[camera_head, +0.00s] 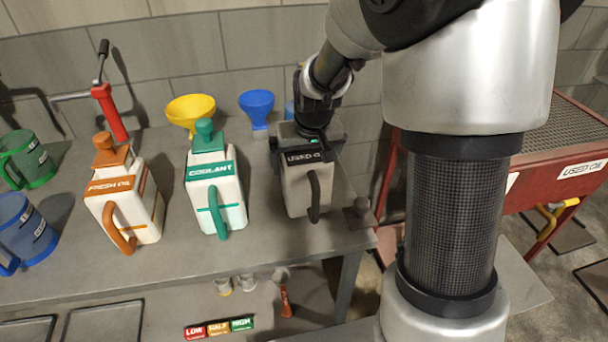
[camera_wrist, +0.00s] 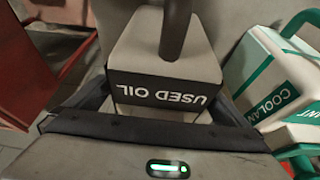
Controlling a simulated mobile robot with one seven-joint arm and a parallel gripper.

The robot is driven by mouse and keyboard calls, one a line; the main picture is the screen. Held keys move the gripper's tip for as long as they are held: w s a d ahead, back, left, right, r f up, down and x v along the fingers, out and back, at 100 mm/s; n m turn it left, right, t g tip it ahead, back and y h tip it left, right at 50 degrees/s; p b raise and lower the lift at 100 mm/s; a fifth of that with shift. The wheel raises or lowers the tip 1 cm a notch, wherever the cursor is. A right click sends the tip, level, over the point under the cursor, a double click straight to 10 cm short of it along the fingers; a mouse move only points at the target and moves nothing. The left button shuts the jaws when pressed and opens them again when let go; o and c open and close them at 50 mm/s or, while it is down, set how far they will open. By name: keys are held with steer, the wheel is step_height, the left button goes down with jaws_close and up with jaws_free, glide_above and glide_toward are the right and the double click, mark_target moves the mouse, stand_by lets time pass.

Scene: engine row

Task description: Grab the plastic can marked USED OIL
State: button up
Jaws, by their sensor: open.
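The USED OIL can (camera_head: 296,190) is a grey plastic can with a dark handle and a black label band, upright near the right end of the workbench. In the wrist view the can (camera_wrist: 135,60) fills the upper middle, its label reading upside down. My gripper (camera_head: 304,150) is over the can from above and behind. In the wrist view my gripper (camera_wrist: 163,98) has its fingers apart, one on each side of the can at the label. Whether either finger touches it cannot be told. The can's top is partly hidden by my wrist.
The white-and-green COOLANT can (camera_head: 216,190) stands close on the left, with the FRESH OIL can (camera_head: 125,200) beyond. Yellow (camera_head: 191,110) and blue (camera_head: 257,106) funnels stand behind. A small dark object (camera_head: 359,212) sits at the bench's right edge. A red USED OIL drain unit (camera_head: 545,195) is farther right.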

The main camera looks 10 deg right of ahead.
steer(key=shift+f, duration=0.1)
steer(key=c, duration=1.1)
